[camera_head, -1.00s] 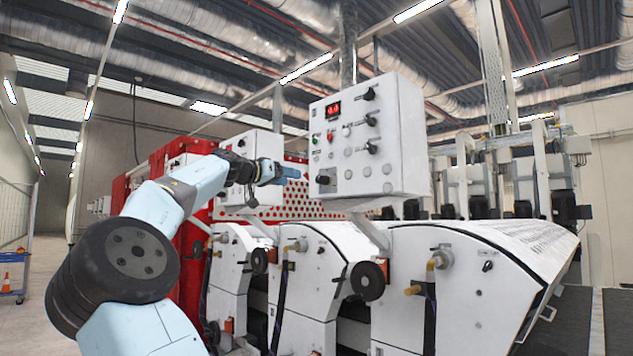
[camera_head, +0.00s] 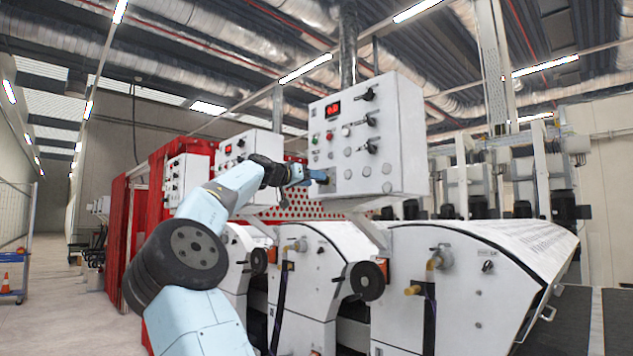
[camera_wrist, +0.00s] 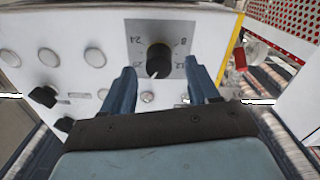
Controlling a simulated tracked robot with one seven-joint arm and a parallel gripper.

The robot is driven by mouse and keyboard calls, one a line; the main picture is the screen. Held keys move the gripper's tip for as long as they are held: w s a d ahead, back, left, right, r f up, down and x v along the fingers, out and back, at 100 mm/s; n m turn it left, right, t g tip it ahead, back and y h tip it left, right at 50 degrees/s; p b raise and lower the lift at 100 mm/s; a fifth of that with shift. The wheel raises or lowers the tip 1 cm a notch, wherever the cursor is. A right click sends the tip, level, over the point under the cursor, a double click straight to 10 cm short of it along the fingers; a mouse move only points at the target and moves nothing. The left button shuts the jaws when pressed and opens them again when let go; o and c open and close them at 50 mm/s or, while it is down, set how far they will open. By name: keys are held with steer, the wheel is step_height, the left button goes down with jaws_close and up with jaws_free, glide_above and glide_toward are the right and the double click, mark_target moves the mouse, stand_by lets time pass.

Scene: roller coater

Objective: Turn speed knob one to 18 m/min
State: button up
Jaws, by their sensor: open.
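The speed knob (camera_wrist: 158,59) is a round black knob on a grey dial plate with printed numbers, among them 24, 8 and 12. A light pointer mark shows at its lower edge in the wrist view; the number by it is not clearly readable. The dial sits at the lower left of the white control box (camera_head: 408,135), where my gripper mostly hides it in the head view. My gripper (camera_wrist: 160,68) is open, its two blue fingers on either side of the knob, with gaps visible. It also shows in the head view (camera_head: 318,176).
The box carries a red display (camera_head: 333,109), several black switches, such as the top one (camera_head: 369,94), and coloured buttons. White machine covers (camera_head: 470,250) stand below.

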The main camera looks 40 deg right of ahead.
steer(key=shift+w+d, duration=0.15)
steer(key=shift+d, duration=1.05)
steer(key=c, duration=1)
steer(key=shift+n, duration=0.7)
steer(key=o, duration=1)
